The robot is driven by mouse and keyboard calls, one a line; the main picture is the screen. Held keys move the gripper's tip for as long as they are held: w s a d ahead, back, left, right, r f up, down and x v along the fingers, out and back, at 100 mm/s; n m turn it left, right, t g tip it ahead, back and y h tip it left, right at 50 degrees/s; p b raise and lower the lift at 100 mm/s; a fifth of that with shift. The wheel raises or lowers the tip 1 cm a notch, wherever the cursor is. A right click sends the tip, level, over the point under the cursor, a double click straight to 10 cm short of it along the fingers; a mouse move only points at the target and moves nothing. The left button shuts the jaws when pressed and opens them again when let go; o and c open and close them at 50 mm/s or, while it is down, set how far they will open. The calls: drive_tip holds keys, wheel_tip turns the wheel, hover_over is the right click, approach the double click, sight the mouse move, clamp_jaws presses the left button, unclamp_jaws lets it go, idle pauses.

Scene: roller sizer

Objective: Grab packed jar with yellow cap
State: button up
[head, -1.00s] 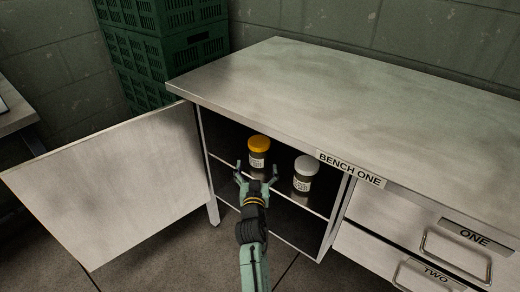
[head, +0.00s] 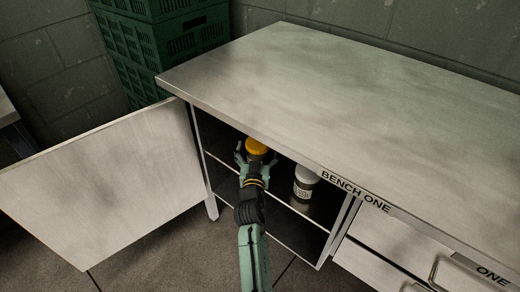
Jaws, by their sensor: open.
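The jar with the yellow cap (head: 256,146) stands on the shelf inside the open cabinet of the bench. Its cap shows above my gripper; most of its body and label is hidden behind the gripper. My gripper (head: 256,160) is open, with its fingers at either side of the jar just below the cap. I cannot tell whether the fingers touch it.
A white-capped jar (head: 304,183) stands on the same shelf, close to the right of my gripper. The cabinet door (head: 105,185) is swung open at left. The bench top (head: 310,95) overhangs the opening and is bare. Green crates (head: 170,45) are stacked behind.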

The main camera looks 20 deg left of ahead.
drive_tip(key=shift+s+r, duration=0.1)
drive_tip(key=shift+s, duration=0.05)
drive_tip(key=shift+c, duration=0.3)
drive_tip(key=c, duration=1.5)
drive_tip(key=shift+r, duration=0.1)
drive_tip(key=shift+c, duration=0.2)
